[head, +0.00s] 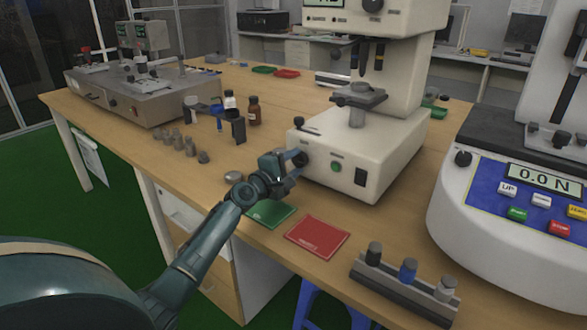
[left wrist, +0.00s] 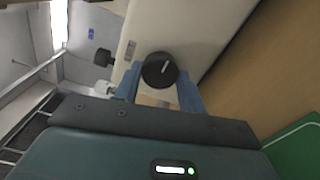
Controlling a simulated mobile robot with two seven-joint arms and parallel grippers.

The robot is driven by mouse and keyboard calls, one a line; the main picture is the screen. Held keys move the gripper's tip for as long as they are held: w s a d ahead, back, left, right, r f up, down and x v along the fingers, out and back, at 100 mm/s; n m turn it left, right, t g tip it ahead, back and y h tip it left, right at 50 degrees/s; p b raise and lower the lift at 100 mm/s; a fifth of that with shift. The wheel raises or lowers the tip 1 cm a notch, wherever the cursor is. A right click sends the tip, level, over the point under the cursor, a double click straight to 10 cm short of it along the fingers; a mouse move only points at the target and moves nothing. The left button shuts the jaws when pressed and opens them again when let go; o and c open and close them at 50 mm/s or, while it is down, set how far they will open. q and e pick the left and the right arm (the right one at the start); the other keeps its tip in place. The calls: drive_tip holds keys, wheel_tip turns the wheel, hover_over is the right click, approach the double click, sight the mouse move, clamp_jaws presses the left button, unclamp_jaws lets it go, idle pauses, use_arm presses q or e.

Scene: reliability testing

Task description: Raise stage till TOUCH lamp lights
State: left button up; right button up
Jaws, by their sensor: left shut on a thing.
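The white hardness tester (head: 395,145) stands on the wooden bench with its grey stage (head: 358,95) on a short column below the indenter turret (head: 368,52). A gap shows between stage and turret. My left gripper (head: 294,160) is shut on the black knob (head: 302,158) at the left of the tester's base. In the left wrist view the blue fingers (left wrist: 160,92) sit on both sides of the knob (left wrist: 160,70), which has a white pointer line. A green round button (head: 336,167) is on the base front. I cannot make out a lit TOUCH lamp.
Green (head: 270,212) and red (head: 317,237) mats lie in front of the tester. A rack with small cylinders (head: 405,285) is at the front edge. A force tester reading 0.0 N (head: 545,180) stands right. Weights (head: 178,143) and bottles (head: 254,110) are left.

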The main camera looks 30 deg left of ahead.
use_arm(q)
drive_tip(key=shift+f+m, duration=0.1)
drive_tip(key=shift+m, duration=0.6)
drive_tip(key=shift+b, duration=0.35)
use_arm(e)
drive_tip(key=shift+w+a+f, duration=0.3)
drive_tip(key=shift+a+f, duration=0.2)
drive_tip(key=shift+f, duration=0.25)
use_arm(q)
drive_tip(key=o, duration=1)
use_arm(e)
drive_tip(key=shift+r, duration=0.15)
